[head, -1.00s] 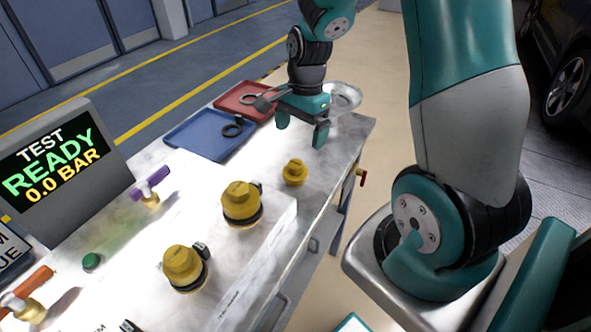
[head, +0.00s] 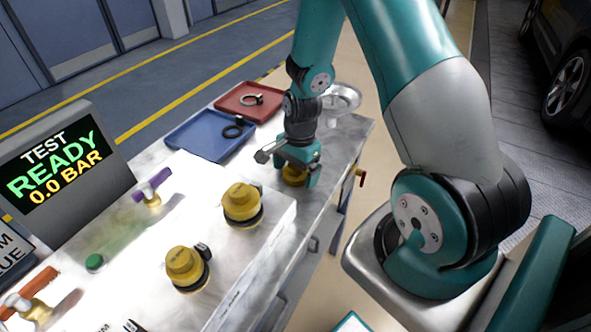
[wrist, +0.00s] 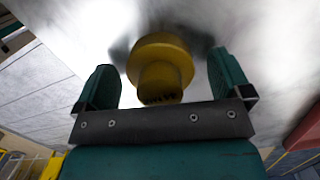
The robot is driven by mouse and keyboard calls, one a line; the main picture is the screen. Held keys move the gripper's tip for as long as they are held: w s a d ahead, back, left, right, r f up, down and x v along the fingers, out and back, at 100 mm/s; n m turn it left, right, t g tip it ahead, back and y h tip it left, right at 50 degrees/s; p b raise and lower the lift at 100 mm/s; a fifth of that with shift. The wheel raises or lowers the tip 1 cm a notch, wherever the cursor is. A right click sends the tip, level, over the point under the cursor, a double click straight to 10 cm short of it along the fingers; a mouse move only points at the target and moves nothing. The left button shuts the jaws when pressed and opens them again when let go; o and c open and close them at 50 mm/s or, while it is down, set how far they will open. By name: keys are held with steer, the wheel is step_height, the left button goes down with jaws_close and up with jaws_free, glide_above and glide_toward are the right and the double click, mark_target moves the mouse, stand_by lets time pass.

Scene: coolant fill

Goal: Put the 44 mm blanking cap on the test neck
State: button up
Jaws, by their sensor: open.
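A loose yellow cap (head: 293,175) stands on the bench top near its right edge. My gripper (head: 297,181) is down at this cap, with one finger on each side. In the wrist view the cap (wrist: 161,68) lies between the two open fingers (wrist: 168,85), with a gap on both sides. Two more yellow caps, one (head: 241,202) at the middle and one (head: 186,267) nearer the front, sit on the raised test block, each with a dark ring at its base. The cap sizes cannot be read, and no bare neck is seen.
A display (head: 55,170) reads TEST READY 0.0 BAR. A purple-handled valve (head: 152,188), an orange-handled valve (head: 30,295) and a green button (head: 94,261) are at the left. Blue (head: 190,143) and red (head: 238,112) trays hold dark and metal rings.

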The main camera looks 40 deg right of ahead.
steer(key=shift+c, duration=0.4)
steer(key=c, duration=0.9)
steer(key=shift+r, duration=0.1)
